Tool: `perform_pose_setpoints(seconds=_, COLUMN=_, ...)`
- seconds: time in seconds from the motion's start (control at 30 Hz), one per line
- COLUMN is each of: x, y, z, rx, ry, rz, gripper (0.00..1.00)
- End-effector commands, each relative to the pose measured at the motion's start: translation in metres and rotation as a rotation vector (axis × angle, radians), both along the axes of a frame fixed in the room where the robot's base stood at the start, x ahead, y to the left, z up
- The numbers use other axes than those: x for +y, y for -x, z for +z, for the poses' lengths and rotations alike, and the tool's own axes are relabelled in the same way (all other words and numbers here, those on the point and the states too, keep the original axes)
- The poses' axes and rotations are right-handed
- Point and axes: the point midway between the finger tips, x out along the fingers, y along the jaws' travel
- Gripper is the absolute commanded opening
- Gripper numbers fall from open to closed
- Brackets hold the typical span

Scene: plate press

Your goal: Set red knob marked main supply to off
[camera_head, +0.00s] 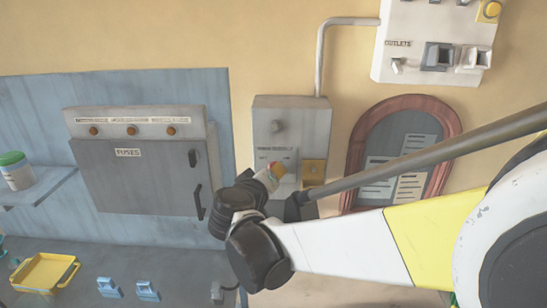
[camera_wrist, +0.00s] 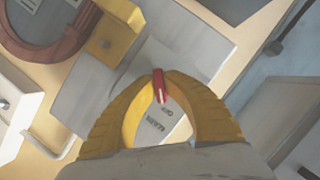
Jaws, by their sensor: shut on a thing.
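The red knob (camera_head: 276,168) sits on the lower part of a grey switch box (camera_head: 312,115) on the wall. In the wrist view the red knob (camera_wrist: 160,86) shows between the tips of two yellow fingers. My gripper (camera_wrist: 160,80) is shut on it. In the head view my gripper (camera_head: 268,178) reaches the box from below and hides part of its lower face. Lettering on the plate beside the knob shows in the wrist view, upside down and partly covered; one word looks like "OFF". The knob's exact setting is hard to tell.
A fuse cabinet (camera_head: 140,175) with black handles stands left. A red-framed board (camera_head: 405,104) hangs right, and an outlets panel (camera_head: 420,20) is at upper right.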

Motion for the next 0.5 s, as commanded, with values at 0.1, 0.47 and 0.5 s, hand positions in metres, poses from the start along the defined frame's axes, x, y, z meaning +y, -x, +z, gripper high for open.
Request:
perform_pose_setpoints(seconds=0.1, x=-0.0003, y=-0.0004, z=0.0003, rx=-0.001, ry=0.000, rz=-0.001, gripper=0.00)
perform_pose_setpoints(seconds=0.47, x=-0.0004, y=-0.0002, z=0.0001, rx=0.000, ry=-0.001, rz=0.000, gripper=0.33)
perform_pose_setpoints(seconds=0.5, x=-0.0003, y=-0.0001, z=0.0001, rx=0.000, ry=-0.001, rz=0.000, gripper=0.33)
